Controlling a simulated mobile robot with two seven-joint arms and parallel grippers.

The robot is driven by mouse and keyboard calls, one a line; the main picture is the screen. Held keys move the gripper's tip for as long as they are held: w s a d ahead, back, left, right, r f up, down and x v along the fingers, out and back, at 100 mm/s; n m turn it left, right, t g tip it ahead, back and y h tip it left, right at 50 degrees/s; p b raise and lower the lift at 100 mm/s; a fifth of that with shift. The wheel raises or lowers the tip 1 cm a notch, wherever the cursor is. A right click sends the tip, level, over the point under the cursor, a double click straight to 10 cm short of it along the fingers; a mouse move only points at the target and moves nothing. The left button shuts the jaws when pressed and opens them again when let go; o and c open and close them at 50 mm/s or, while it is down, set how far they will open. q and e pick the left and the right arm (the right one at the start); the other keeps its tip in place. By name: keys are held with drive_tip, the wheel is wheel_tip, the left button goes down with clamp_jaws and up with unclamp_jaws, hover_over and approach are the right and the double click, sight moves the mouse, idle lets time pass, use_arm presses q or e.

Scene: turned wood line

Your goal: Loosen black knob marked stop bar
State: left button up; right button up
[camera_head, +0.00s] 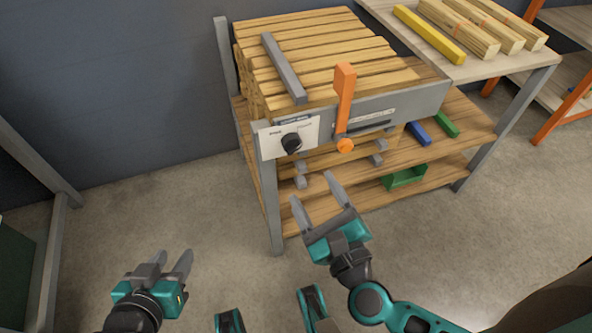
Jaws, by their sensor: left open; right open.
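The black knob (291,142) sits on a white label plate (308,131) at the left front corner of the wood rack. The plate has small print that I cannot fully read. A grey bar (283,68) lies across the stacked wood strips above the knob. My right gripper (312,188) is open and empty, below and slightly right of the knob, apart from it. My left gripper (174,262) is open and empty at the lower left, well away from the rack over the floor.
An orange lever (344,98) with an orange round hub (345,146) stands right of the plate. A rack leg (271,205) runs down below the knob. Blue (418,133) and green (446,124) blocks and a green bin (405,178) are on the shelves.

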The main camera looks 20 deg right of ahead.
sight(295, 150)
drive_tip(key=w+m, duration=0.1)
drive_tip(key=w, duration=0.3)
drive_tip(key=w+f+m+b, duration=0.1)
drive_tip(key=w, duration=0.3)
drive_tip(key=w+f+h, duration=0.1)
drive_tip(key=w, duration=0.3)
drive_tip(key=shift+w+m, duration=0.4)
drive_tip(key=c, duration=1.1)
